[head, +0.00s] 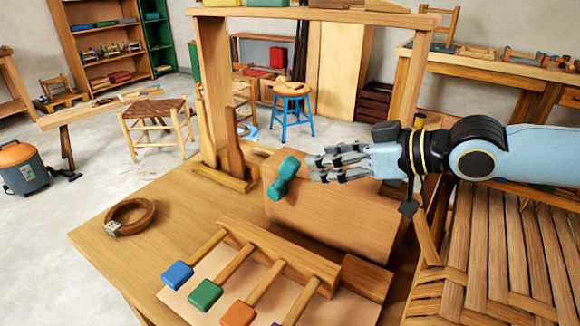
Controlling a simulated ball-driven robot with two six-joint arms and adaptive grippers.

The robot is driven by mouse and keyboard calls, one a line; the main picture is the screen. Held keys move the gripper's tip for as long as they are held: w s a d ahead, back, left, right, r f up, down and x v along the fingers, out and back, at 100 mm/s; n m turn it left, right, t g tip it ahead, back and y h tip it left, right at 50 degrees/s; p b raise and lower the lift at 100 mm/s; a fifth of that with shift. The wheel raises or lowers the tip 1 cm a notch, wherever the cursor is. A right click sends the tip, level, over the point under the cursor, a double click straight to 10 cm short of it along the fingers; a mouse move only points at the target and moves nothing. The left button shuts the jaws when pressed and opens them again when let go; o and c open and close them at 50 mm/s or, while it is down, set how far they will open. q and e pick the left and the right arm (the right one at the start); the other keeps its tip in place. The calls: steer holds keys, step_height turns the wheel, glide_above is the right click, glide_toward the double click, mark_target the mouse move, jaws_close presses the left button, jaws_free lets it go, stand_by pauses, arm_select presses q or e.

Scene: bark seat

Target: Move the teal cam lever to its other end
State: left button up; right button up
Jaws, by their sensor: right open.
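The teal cam lever (283,178) is on the front face of a wooden block on the bench, under the wooden frame. It is tilted, with its upper end leaning right and its lower end to the left. My right gripper (312,168) comes in from the right and is open. Its fingertips are just right of the lever's upper end, with a small gap seeming to lie between them. Whether they touch cannot be told from this one view. My left gripper is not in view.
Wooden frame posts (213,90) rise behind the block. A slatted seat (510,240) stands at the right.

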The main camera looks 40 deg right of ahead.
mark_target(296, 162)
steer(key=b+x, duration=0.4)
steer(key=x, duration=0.3)
steer(key=shift+w+f, duration=0.15)
steer(key=shift+f, duration=0.1)
steer(key=shift+w+a+f+b, duration=0.2)
steer(key=shift+w+a+b, duration=0.2)
steer(key=shift+w, duration=0.2)
steer(key=shift+c, duration=0.3)
jaws_close()
